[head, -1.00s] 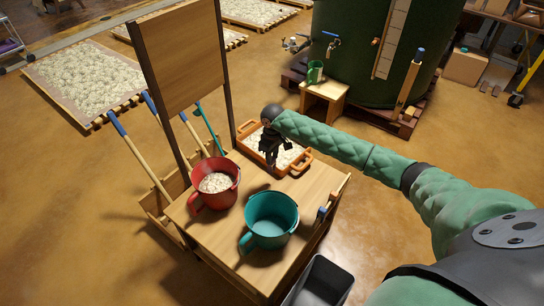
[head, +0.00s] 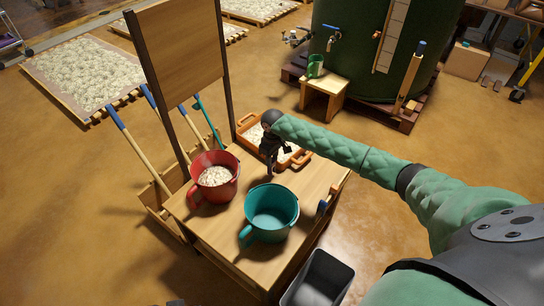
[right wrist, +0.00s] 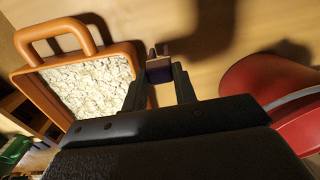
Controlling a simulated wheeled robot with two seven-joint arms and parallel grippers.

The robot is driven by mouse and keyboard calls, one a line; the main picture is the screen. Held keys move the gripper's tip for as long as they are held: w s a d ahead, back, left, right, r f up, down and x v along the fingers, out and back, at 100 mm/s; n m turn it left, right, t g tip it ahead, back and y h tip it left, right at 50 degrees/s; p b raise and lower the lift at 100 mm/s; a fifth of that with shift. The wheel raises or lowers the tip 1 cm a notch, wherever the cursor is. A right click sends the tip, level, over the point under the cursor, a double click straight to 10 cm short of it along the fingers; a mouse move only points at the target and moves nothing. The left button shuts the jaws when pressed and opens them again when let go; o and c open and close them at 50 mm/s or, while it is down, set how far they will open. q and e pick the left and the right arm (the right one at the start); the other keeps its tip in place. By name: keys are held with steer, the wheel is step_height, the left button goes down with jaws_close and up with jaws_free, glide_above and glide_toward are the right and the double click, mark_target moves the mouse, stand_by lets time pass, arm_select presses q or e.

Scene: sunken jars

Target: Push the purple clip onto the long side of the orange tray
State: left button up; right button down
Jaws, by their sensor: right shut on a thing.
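The orange tray (head: 250,151), full of pale flakes, lies at the far end of the wooden table. The right wrist view shows its rim and one loop handle (right wrist: 58,34) at the left. My right gripper (right wrist: 162,72) is shut on the purple clip (right wrist: 159,75), right beside the tray's long rim. I cannot tell whether the clip touches or sits on the rim. In the head view my right gripper (head: 269,166) points down by the tray's near long side, and the clip cannot be made out there. My left gripper is not in view.
A red bucket (head: 229,187) with flakes and an empty teal bucket (head: 271,231) stand on the table (head: 220,240), nearer than the tray. An upright wooden board (head: 180,50) rises at the table's left side. A dark bin (head: 318,280) stands below the right side.

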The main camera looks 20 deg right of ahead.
mark_target(272, 167)
steer(key=shift+f, duration=0.1)
stand_by(0.4)
steer(key=shift+f, duration=0.15)
steer(key=shift+f+p, duration=0.2)
steer(key=shift+p, duration=0.1)
steer(key=shift+f, duration=0.5)
stand_by(0.5)
steer(key=shift+s+f, duration=0.15)
steer(key=shift+f, duration=0.15)
stand_by(0.4)
